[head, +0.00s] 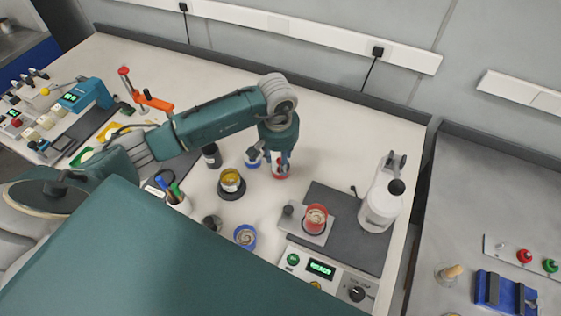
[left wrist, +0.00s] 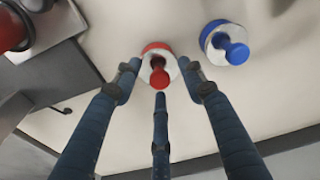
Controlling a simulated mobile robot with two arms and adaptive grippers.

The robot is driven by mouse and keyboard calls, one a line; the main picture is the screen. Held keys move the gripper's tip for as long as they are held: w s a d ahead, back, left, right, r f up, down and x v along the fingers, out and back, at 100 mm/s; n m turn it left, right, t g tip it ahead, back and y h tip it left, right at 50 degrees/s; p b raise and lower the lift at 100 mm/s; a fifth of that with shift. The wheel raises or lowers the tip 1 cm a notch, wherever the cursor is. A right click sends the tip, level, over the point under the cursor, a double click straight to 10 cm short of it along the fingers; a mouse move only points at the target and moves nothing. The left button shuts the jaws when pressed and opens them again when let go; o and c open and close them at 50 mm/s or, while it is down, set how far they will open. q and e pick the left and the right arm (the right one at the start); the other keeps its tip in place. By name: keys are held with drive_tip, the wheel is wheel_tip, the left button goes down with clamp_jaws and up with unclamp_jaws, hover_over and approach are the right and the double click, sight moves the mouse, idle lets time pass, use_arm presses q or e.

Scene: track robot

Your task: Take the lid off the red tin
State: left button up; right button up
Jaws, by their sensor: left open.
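The red tin (head: 281,173) stands on the pale bench under my left gripper, which partly hides it in the head view. In the left wrist view I look down on its pale top (left wrist: 150,67) with a red knob (left wrist: 159,78) and some red at the rim. My left gripper (head: 282,160) points down. Its three fingers (left wrist: 160,88) are spread around the knob, open and holding nothing; I cannot tell whether they touch the top. My right gripper is not in view.
A blue-knobbed tin (left wrist: 236,52) stands close beside the red tin. A yellow container (head: 231,181) and an open blue one (head: 245,236) stand nearer. An open red container (head: 316,218) is on a plate, with a white machine (head: 380,200) to its right. Bench behind is clear.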

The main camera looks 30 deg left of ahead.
use_arm(q)
drive_tip(key=c, duration=1)
drive_tip(key=shift+r, duration=0.1)
